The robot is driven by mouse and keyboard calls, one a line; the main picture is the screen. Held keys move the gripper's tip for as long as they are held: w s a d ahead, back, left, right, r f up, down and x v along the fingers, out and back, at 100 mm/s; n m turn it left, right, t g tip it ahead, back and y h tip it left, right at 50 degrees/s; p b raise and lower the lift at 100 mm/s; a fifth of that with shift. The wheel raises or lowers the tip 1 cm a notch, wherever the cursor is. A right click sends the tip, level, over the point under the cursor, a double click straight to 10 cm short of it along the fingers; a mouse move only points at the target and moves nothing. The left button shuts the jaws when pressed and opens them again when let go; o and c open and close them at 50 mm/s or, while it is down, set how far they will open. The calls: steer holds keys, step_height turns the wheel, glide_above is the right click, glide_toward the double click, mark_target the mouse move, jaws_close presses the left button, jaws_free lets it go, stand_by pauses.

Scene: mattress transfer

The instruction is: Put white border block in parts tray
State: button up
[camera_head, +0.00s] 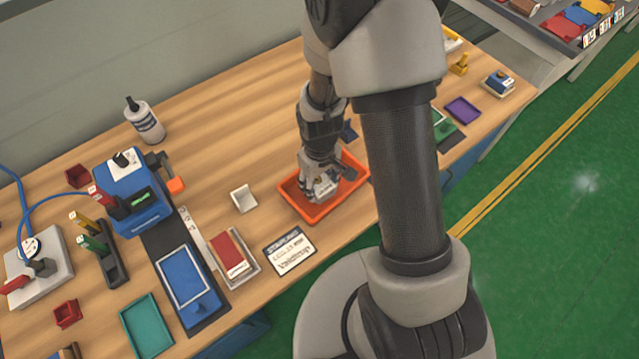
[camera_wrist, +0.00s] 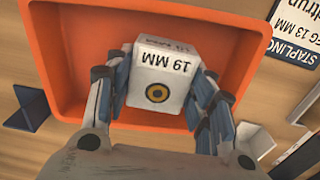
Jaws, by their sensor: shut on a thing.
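The block (camera_head: 326,188) also shows in the head view, partly covered by the fingers. The orange tray (camera_head: 298,208) is around and below the block. The block lies inside the tray's outline in both views. I cannot tell whether it touches the tray floor. The tray rim (camera_wrist: 48,60) shows in the wrist view.
A white angled piece (camera_head: 243,198) stands left of the tray. A "STAPLING" label card (camera_head: 290,250) lies in front of it. A dark blue angled piece (camera_wrist: 30,108) is just outside the tray. A red block in a holder (camera_head: 232,255) and a blue machine (camera_head: 132,195) stand further left.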

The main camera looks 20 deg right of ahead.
steer(key=shift+f, duration=0.2)
steer(key=o, duration=1.1)
steer(key=shift+r, duration=0.1)
